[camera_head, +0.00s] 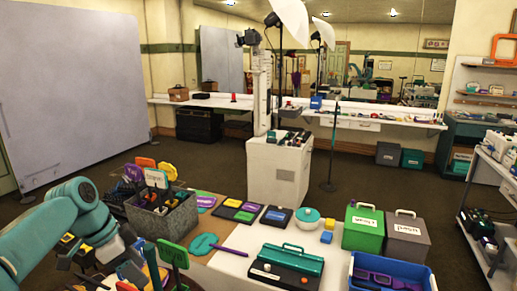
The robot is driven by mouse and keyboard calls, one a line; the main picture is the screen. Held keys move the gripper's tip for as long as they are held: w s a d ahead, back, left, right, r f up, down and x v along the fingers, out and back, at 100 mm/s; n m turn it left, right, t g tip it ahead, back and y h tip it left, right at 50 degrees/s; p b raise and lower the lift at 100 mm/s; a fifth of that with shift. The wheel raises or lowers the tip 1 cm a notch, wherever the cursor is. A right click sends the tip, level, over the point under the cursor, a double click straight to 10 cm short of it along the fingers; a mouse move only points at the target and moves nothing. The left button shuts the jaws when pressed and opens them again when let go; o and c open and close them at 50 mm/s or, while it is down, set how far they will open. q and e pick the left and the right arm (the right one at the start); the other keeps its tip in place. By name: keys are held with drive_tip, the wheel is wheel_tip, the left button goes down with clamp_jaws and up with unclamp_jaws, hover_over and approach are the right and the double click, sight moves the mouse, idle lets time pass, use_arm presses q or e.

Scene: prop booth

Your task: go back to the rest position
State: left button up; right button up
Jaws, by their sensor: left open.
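My left arm comes in from the lower left, bends at a teal joint and points down past a pale wrist. My left gripper (112,276) is at the lower left, low over the near left end of the table and beside the grey bin (160,222). It is open, and I see nothing held in it. Its fingertips are partly lost among dark and coloured items there, so I cannot tell whether it touches any. My right gripper is not in view.
The table holds a teal-lidded case (287,266), a teal paddle (203,244), a green box (363,228), a grey box (407,238) and a blue crate (428,272). Signs stand up from the grey bin. A white pedestal (277,172) stands behind. Brown floor is open beyond the table.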

use_arm(q)
drive_tip(key=s+d+f+n, duration=0.2)
drive_tip(key=d+f+n, duration=0.1)
drive_tip(key=f, duration=0.7)
drive_tip(key=s+d+f+n+g, duration=0.1)
drive_tip(key=s+d+f+n, duration=0.15)
drive_tip(key=f, duration=0.75)
drive_tip(key=s+d+f+n, duration=0.2)
drive_tip(key=d+f, duration=0.2)
drive_tip(key=f, duration=0.6)
drive_tip(key=s+d+f+n, duration=0.2)
drive_tip(key=s+f+n, duration=0.1)
drive_tip(key=s, duration=0.7)
drive_tip(key=s+d+f+n, duration=0.3)
drive_tip(key=s+f, duration=0.3)
drive_tip(key=s, duration=0.4)
drive_tip(key=shift+d, duration=0.2)
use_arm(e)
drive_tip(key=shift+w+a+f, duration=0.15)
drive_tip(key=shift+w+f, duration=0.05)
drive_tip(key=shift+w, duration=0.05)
use_arm(q)
drive_tip(key=shift+w+f, duration=0.15)
drive_tip(key=shift+w, duration=0.05)
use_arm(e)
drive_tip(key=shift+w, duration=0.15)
use_arm(q)
drive_tip(key=shift+s, duration=0.2)
drive_tip(key=shift+w, duration=0.15)
